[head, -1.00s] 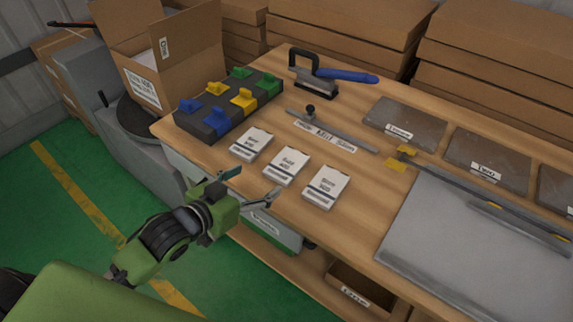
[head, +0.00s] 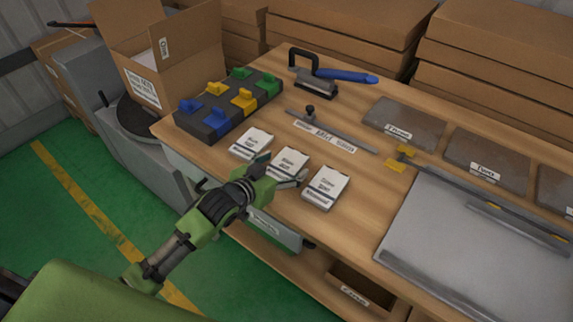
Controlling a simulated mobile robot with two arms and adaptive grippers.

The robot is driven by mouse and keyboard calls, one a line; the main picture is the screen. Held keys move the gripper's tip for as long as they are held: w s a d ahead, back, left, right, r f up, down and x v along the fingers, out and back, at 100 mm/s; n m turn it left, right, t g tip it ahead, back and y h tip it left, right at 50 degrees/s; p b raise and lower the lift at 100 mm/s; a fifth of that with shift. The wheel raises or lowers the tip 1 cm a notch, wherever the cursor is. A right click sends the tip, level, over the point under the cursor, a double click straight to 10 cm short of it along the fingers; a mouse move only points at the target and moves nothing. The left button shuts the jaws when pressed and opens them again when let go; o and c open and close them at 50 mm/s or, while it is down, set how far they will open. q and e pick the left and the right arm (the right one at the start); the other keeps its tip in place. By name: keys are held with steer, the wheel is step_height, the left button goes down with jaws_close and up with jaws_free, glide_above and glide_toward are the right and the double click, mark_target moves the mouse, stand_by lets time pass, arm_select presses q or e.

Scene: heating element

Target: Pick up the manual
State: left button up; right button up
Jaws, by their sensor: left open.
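Three small white stacks with printed labels lie in a row on the wooden workbench: a left one (head: 252,143), a middle one (head: 289,164) and a right one (head: 326,188). They look like manuals; the print is too small to read. My left gripper (head: 279,171) is open at the near edge of the middle stack. One finger is by the gap between the left and middle stacks, the other by the near end of the middle one. I cannot tell whether it touches. My right gripper is not in view.
A dark block with coloured clips (head: 229,104) stands behind the stacks. A blue-handled tool (head: 330,76) and a metal bar (head: 335,131) lie further back. An open cardboard box (head: 160,60) is at the back left. Grey plates (head: 404,122) and a metal sheet (head: 480,250) cover the right.

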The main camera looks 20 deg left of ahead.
arm_select(q)
steer(key=c, duration=1.2)
steer(key=shift+r, duration=0.1)
steer(key=shift+c, duration=0.2)
